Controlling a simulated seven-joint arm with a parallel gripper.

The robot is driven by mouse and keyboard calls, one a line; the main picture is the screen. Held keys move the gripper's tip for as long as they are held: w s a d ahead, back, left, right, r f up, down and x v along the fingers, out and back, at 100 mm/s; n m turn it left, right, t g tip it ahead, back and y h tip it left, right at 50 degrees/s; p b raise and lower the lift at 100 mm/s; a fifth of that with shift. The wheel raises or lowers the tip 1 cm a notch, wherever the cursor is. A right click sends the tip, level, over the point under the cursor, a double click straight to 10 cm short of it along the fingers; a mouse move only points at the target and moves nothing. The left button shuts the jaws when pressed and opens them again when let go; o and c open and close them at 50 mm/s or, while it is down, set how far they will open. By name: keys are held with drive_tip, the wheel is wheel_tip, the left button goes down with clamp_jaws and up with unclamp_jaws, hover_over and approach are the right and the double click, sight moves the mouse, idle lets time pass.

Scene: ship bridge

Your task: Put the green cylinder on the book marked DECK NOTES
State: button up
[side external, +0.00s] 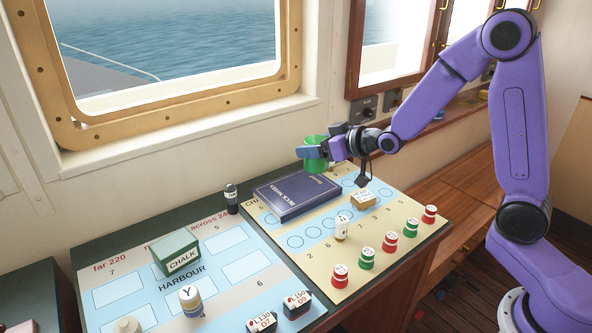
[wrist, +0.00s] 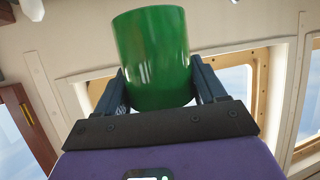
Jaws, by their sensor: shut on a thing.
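The green cylinder (side external: 316,160) is held in my gripper (side external: 322,152), above the far right end of the book. In the wrist view the green cylinder (wrist: 153,58) sits between the two dark fingers of my gripper (wrist: 155,85), which is shut on it. The book marked DECK NOTES (side external: 297,197) is dark blue and lies flat on the board, with its top bare. The cylinder appears apart from the book, with a gap below it. The book does not show in the wrist view.
A tan block (side external: 362,200), a white piece (side external: 341,229) and several red and green pieces (side external: 390,242) stand on the right board. The window wall is close behind.

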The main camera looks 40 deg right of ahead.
drive_tip(key=w+f, duration=0.6)
drive_tip(key=shift+w+a+f, duration=0.1)
drive_tip(key=shift+w+a, duration=0.2)
drive_tip(key=shift+w, duration=0.05)
drive_tip(key=shift+w+f, duration=0.2)
drive_tip(key=shift+f, duration=1.65)
drive_tip(key=shift+f, duration=0.1)
drive_tip(key=o, duration=1.1)
drive_tip(key=v, duration=1.2)
